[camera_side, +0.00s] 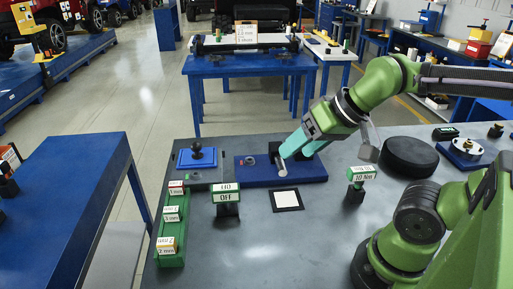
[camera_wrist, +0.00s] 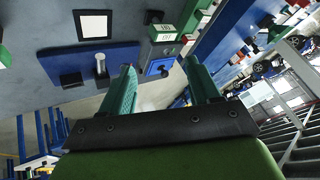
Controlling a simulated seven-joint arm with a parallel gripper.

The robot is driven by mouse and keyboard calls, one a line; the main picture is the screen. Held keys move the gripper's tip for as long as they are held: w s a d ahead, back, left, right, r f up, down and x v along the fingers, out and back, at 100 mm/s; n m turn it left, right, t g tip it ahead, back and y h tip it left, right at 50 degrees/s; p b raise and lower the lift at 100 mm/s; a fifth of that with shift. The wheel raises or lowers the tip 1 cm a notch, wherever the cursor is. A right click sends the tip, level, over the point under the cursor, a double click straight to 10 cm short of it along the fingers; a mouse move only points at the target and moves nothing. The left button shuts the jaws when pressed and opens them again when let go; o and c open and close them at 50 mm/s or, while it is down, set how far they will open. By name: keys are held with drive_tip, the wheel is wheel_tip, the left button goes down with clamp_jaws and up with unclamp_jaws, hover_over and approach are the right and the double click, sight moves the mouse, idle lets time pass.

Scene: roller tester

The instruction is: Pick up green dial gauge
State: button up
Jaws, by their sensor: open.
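No object is clearly recognisable as a green dial gauge. A small green block labelled 10 Nm (camera_side: 361,174) stands on a dark post, right of my gripper in the side view. My gripper (camera_side: 290,150) has teal fingers and is open above the dark blue plate (camera_side: 312,172). In the wrist view my gripper (camera_wrist: 160,66) shows spread fingers with nothing between them. A short silver pin (camera_wrist: 100,64) stands on the blue plate (camera_wrist: 125,55), left of the fingers. The arm hides part of the plate in the side view.
A green-topped sign reading OFF (camera_side: 227,194), a blue pad with a black knob (camera_side: 197,156) and a green rack of labelled blocks (camera_side: 171,240) stand on the left. A black-framed white square (camera_side: 287,199) lies in front. A black disc (camera_side: 409,156) is right.

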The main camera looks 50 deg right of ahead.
drive_tip(key=m+g+h, duration=0.2)
drive_tip(key=m+g, duration=0.5)
drive_tip(key=m, duration=0.9)
hover_over(226, 198)
drive_tip(key=s, duration=0.1)
wheel_tip(226, 198, down, 7)
drive_tip(key=w+d+m, duration=0.1)
drive_tip(key=m, duration=0.6)
wheel_tip(226, 198, down, 10)
drive_tip(key=shift+w+d+r, duration=0.1)
drive_tip(key=shift+w+r, duration=0.05)
drive_tip(key=shift+w+f, duration=0.2)
drive_tip(key=shift+f, duration=1.3)
drive_tip(key=shift+w+f, duration=0.2)
drive_tip(key=shift+f, duration=1.3)
